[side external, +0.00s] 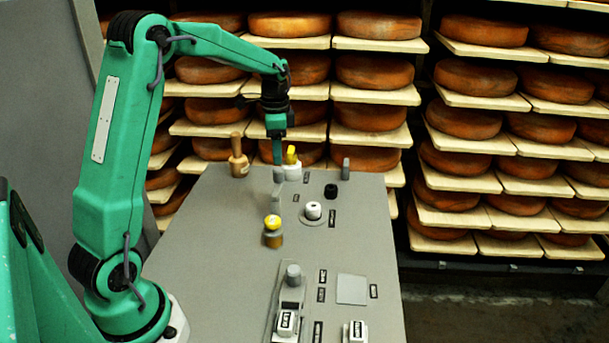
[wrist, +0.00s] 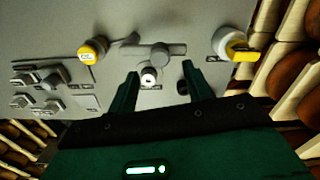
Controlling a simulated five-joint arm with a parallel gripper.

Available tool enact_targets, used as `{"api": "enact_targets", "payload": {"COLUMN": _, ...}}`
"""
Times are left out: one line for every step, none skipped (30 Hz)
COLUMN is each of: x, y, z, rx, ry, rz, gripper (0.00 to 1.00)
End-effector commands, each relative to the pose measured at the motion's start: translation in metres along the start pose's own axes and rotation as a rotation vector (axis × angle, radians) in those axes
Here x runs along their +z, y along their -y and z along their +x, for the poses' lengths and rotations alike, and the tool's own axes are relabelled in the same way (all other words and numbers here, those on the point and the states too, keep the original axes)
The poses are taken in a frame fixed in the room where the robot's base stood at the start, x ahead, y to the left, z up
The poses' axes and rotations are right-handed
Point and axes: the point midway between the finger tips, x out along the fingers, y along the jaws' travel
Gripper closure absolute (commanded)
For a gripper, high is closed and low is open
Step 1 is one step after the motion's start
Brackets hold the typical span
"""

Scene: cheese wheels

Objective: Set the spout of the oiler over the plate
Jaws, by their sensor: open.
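In the wrist view the oiler (wrist: 88,54) is at upper left, with a thin grey spout (wrist: 122,42) pointing right, away from the plate. The plate, a pale flat square (side external: 351,289), lies at the front right of the panel and is bare. My gripper (side external: 277,155) hangs above the far part of the panel, behind the oiler and apart from it. Its two fingers (wrist: 160,72) are spread with nothing held between them.
A white cylinder with a yellow lever (side external: 291,165) stands below my gripper. A wooden knob (side external: 238,162), a white-topped knob (side external: 313,210) and a black knob (side external: 330,191) stand nearby. Switch blocks (side external: 287,321) are at the front. Cheese shelves rise behind. The panel around the oiler is mostly clear.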

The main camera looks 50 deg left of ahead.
Motion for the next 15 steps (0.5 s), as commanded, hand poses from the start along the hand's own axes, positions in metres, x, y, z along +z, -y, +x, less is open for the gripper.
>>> {"api": "enact_targets", "payload": {"x": 0.000, "y": 0.000, "z": 0.005, "rx": 0.001, "ry": 0.001, "rz": 0.000, "gripper": 0.50}}
{"api": "enact_targets", "payload": {"x": 0.000, "y": 0.000, "z": 0.008, "rx": 0.001, "ry": 0.001, "rz": 0.000, "gripper": 0.50}}
{"api": "enact_targets", "payload": {"x": 0.000, "y": 0.000, "z": 0.012, "rx": 0.001, "ry": 0.001, "rz": 0.000, "gripper": 0.50}}
{"api": "enact_targets", "payload": {"x": 0.000, "y": -0.001, "z": 0.016, "rx": 0.001, "ry": 0.001, "rz": 0.000, "gripper": 0.50}}
{"api": "enact_targets", "payload": {"x": 0.000, "y": -0.001, "z": 0.020, "rx": 0.001, "ry": 0.001, "rz": 0.000, "gripper": 0.50}}
{"api": "enact_targets", "payload": {"x": 0.000, "y": -0.001, "z": 0.025, "rx": 0.003, "ry": 0.002, "rz": 0.000, "gripper": 0.50}}
{"api": "enact_targets", "payload": {"x": 0.000, "y": -0.001, "z": 0.029, "rx": 0.002, "ry": 0.002, "rz": 0.000, "gripper": 0.50}}
{"api": "enact_targets", "payload": {"x": 0.000, "y": 0.000, "z": 0.033, "rx": 0.001, "ry": 0.001, "rz": 0.000, "gripper": 0.50}}
{"api": "enact_targets", "payload": {"x": 0.000, "y": -0.001, "z": 0.037, "rx": 0.002, "ry": 0.001, "rz": 0.000, "gripper": 0.50}}
{"api": "enact_targets", "payload": {"x": 0.000, "y": -0.001, "z": 0.041, "rx": 0.002, "ry": 0.001, "rz": 0.000, "gripper": 0.50}}
{"api": "enact_targets", "payload": {"x": 0.000, "y": -0.001, "z": 0.045, "rx": 0.001, "ry": 0.001, "rz": 0.000, "gripper": 0.50}}
{"api": "enact_targets", "payload": {"x": 0.000, "y": -0.001, "z": 0.049, "rx": 0.002, "ry": 0.001, "rz": 0.000, "gripper": 0.50}}
{"api": "enact_targets", "payload": {"x": 0.000, "y": -0.001, "z": 0.052, "rx": 0.002, "ry": 0.001, "rz": 0.000, "gripper": 0.50}}
{"api": "enact_targets", "payload": {"x": 0.000, "y": 0.000, "z": 0.055, "rx": 0.001, "ry": 0.001, "rz": 0.000, "gripper": 0.50}}
{"api": "enact_targets", "payload": {"x": 0.000, "y": 0.000, "z": 0.058, "rx": 0.000, "ry": 0.000, "rz": 0.000, "gripper": 0.50}}
